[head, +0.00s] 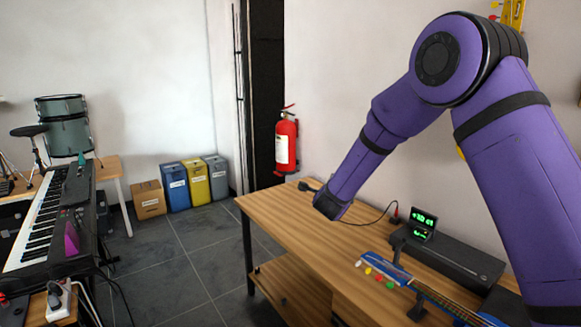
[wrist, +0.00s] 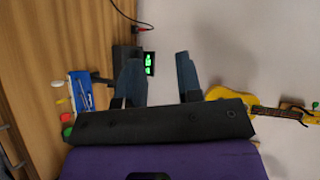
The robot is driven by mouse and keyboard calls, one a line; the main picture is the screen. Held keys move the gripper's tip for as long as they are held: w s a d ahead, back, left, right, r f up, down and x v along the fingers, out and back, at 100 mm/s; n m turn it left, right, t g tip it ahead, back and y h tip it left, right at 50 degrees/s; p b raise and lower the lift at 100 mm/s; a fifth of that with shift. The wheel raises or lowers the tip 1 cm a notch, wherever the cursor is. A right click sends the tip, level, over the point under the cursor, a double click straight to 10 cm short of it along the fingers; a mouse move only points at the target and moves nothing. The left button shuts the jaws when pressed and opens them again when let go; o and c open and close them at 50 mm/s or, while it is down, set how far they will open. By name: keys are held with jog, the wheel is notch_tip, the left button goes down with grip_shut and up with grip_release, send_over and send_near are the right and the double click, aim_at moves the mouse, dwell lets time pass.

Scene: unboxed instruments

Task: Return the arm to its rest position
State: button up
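My purple arm rises at the right of the head view, bends at the elbow, and slopes down so that its dark end hangs in front of the wooden table (head: 285,225). The fingers of my gripper cannot be made out in the head view. In the wrist view my gripper (wrist: 158,75) has its two dark fingers apart, with nothing between them. Beyond the fingers are a small green display (wrist: 149,63) and pale wall.
On the table are a black box (head: 455,262), the green display (head: 423,222) and a blue guitar headstock (head: 385,268). A yellow stringed instrument (wrist: 238,97) hangs on the wall. The floor (head: 185,260) between is clear.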

jog(key=s+d+r+n+g+y, duration=0.1)
jog(key=s+d+r+n+y, duration=0.15)
jog(key=s+r+n, duration=0.55)
jog(key=s+d+r+n+g+y, duration=0.15)
jog(key=s+r+n+y, duration=0.25)
jog(key=s+r, duration=0.65)
jog(key=s+d+n+g+h, duration=0.1)
jog(key=s+d+n+g, duration=0.2)
jog(key=s, duration=1.2)
jog(key=s+d+n+g+h, duration=0.1)
jog(key=s+d+n+g, duration=0.2)
jog(key=s, duration=1.3)
jog(key=d+n, duration=0.3)
jog(key=d, duration=0.2)
jog(key=shift+s+d+r, duration=0.2)
jog(key=shift+r, duration=0.05)
grip_shut()
